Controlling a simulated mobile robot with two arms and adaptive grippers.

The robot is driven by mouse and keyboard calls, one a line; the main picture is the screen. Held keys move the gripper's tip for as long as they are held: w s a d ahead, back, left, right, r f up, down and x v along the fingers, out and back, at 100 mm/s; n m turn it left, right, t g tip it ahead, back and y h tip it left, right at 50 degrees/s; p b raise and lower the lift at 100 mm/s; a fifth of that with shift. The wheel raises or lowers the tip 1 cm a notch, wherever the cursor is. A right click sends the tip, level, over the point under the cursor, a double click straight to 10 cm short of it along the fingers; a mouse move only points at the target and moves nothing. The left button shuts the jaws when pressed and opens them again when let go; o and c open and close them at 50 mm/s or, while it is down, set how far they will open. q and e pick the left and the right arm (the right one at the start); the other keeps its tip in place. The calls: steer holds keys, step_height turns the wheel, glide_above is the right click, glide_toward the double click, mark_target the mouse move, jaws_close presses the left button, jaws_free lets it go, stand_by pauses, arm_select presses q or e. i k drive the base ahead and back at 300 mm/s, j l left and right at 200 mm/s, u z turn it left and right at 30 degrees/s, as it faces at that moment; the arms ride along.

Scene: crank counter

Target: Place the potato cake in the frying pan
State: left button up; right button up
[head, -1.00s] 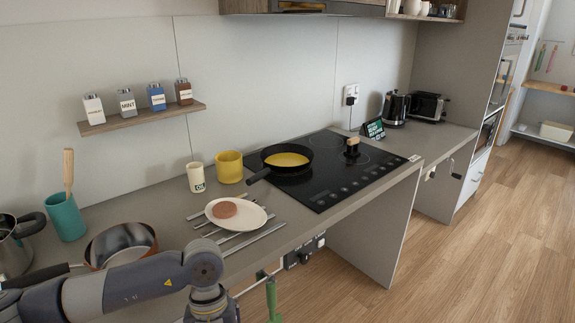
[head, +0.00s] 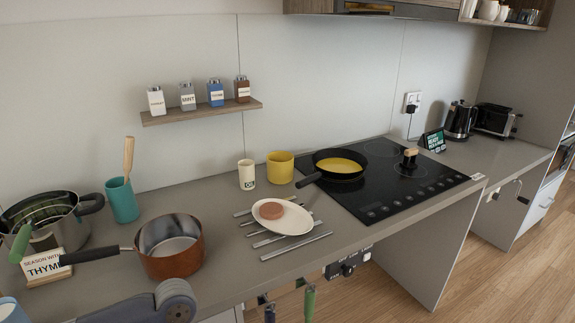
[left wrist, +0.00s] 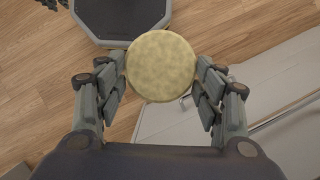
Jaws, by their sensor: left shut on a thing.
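The potato cake (left wrist: 162,58) is a round, pale yellow disc with mottled patches in the left wrist view. My left gripper (left wrist: 161,72) is shut on it, with fingers on both sides, held above the wood floor. The black frying pan (head: 341,168) sits on the cooktop in the head view, with a yellow layer inside and its handle toward the lower left. The gripper and cake are outside the head view, where only part of my arm shows at the bottom. My right gripper is not in view.
A brown patty (head: 271,210) lies on a white plate (head: 292,224) over several metal bars. A yellow mug (head: 280,167) and cream cup (head: 246,175) stand behind. A copper saucepan (head: 172,263) and teal utensil pot (head: 122,201) are at left. The black cooktop (head: 398,193) has a wooden-handled object (head: 410,155).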

mark_target(339, 168)
steer(key=i+l+u, duration=0.3)
steer(key=l, duration=0.35)
steer(key=l+u, duration=0.35)
steer(key=l, duration=0.3)
steer(key=l+u, duration=0.3)
steer(key=l, duration=0.4)
steer(key=l+u, duration=0.1)
steer(key=l, duration=2.2)
steer(key=i, duration=0.05)
